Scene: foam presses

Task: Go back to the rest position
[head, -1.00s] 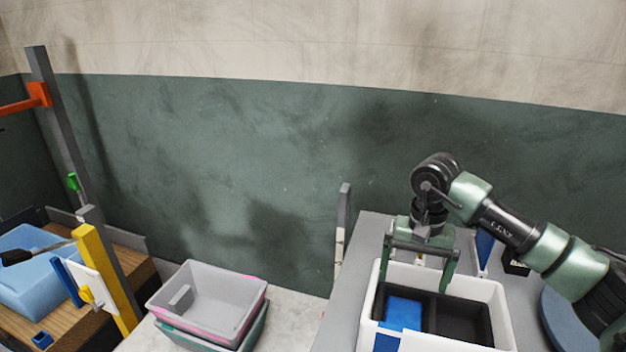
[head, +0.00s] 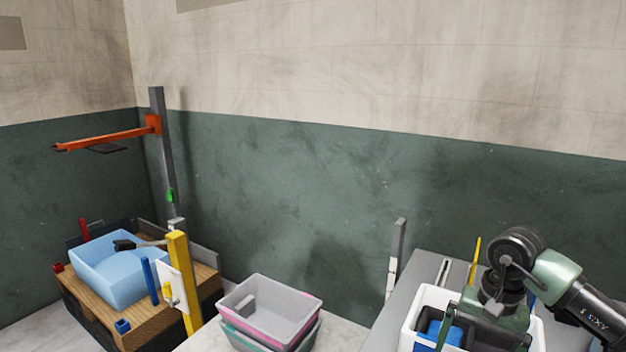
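My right arm comes in from the right edge of the head view. Its gripper (head: 482,338) is low over a white bin (head: 417,304) at the bottom right. The two fingers look spread apart, one at the bin's left part; the other is partly hidden or cut off near the frame's lower edge. A blue item (head: 440,331) lies in the bin beside the near finger. I see nothing held between the fingers. My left gripper is not in view.
Stacked grey, pink-edged bins (head: 270,305) stand bottom centre. A grey post with an orange arm (head: 110,137) rises behind. A yellow post (head: 183,285) stands in front.

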